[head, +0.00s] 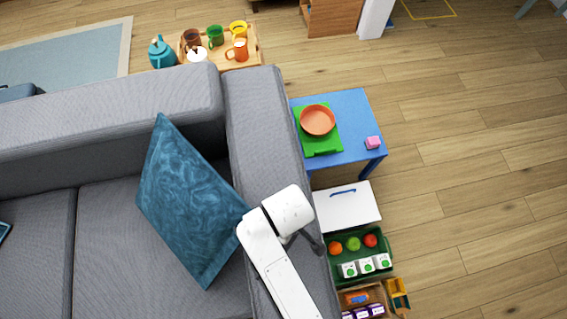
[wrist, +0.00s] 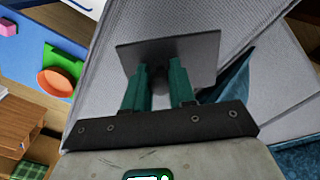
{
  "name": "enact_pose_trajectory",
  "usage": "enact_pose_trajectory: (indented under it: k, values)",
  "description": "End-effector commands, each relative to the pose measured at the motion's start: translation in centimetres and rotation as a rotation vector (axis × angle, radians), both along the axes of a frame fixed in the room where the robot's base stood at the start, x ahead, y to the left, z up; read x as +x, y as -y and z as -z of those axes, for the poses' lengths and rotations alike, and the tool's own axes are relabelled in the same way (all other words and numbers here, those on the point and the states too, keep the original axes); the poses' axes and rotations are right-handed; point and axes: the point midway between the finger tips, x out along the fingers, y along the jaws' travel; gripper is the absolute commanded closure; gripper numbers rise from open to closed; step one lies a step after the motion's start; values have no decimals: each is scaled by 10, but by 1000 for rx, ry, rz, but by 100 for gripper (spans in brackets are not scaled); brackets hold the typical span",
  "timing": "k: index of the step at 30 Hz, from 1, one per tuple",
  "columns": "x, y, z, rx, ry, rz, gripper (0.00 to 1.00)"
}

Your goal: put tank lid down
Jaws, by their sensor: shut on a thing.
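The tank lid appears to be the flat dark grey plate (wrist: 196,48) in the wrist view. My gripper (wrist: 160,80) has its two teal fingers closed around a dark, round knob on the plate. The plate is held in front of the fingertips, with the grey sofa arm behind it; the picture does not settle whether they touch. In the head view my white wrist hides most of my gripper beside the sofa arm, and the lid cannot be made out clearly there. No tank can be identified.
The grey sofa arm (head: 262,130) and a teal cushion (head: 185,195) are close by. A blue table (head: 353,115) bears a green board, an orange bowl and a pink block. A white box (head: 346,212) and a green crate (head: 385,243) stand below it. Floor at right is clear.

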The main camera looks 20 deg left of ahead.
Motion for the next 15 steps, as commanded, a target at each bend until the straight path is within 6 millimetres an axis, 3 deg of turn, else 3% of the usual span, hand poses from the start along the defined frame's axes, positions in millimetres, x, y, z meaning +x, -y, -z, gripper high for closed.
enact_pose_trajectory:
  k: [6, 11, 15]
  values:
    - [13, -18, 26, 1, 1, -1, 100]
    - [17, -23, 33, 1, 1, -1, 100]
    - [18, -25, 51, -1, -1, -1, 100]
